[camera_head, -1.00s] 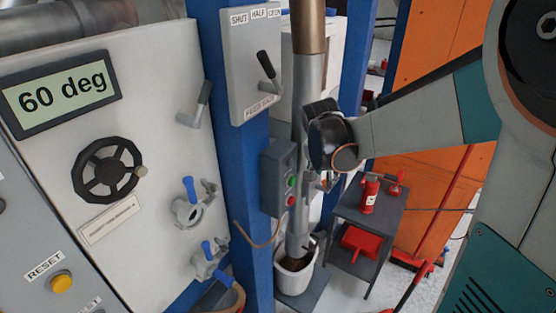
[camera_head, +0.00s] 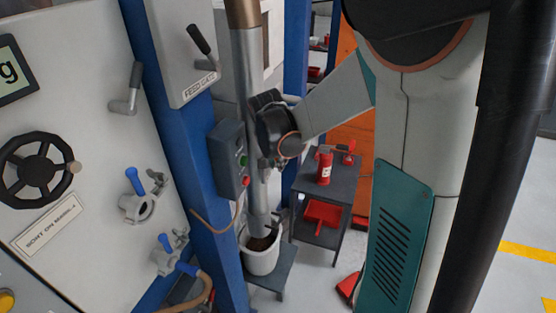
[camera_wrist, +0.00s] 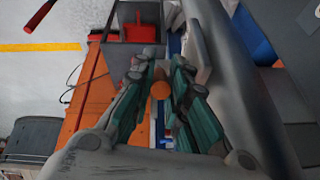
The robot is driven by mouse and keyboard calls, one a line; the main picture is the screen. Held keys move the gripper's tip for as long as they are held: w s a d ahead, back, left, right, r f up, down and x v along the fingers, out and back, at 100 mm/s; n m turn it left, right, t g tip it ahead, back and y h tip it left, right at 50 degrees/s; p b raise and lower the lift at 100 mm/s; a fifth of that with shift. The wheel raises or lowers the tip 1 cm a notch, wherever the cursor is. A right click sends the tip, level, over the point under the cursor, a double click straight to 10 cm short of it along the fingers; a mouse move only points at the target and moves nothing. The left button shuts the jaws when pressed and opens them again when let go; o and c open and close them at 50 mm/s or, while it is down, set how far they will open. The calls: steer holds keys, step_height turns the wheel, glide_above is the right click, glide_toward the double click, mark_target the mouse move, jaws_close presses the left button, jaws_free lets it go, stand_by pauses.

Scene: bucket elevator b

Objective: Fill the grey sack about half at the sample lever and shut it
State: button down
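A pale, open-topped container (camera_head: 262,264) with brown material inside stands under the lower end of the grey vertical pipe (camera_head: 248,110). It may be the grey sack; I cannot tell for sure. My gripper (camera_head: 268,165) is beside the pipe, above the container, at the end of my arm reaching in from the right. In the wrist view the teal-padded fingers of my gripper (camera_wrist: 160,80) stand apart. A round orange thing (camera_wrist: 160,90) shows between them; I cannot tell whether they touch it. No lever is clearly labelled as the sample lever.
A grey control box (camera_head: 229,160) with green and red buttons is left of the pipe. The feed lever (camera_head: 200,42) is on the panel above. Open floor lies at right.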

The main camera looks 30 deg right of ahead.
steer(key=shift+w+d+r+g+y+p, duration=0.35)
steer(key=shift+d+g+y+p, duration=0.1)
steer(key=shift+y, duration=0.15)
steer(key=shift+w+d+r+g+y, duration=0.15)
steer(key=shift+d+g+y, duration=0.15)
steer(key=shift+y, duration=0.2)
steer(key=shift+a, duration=0.1)
steer(key=c, duration=1.6)
jaws_free()
steer(key=shift+o, duration=0.2)
step_height(320, 180, up, 12)
steer(key=s+a, duration=0.1)
steer(key=shift+s, duration=0.3)
steer(key=shift+a, duration=0.1)
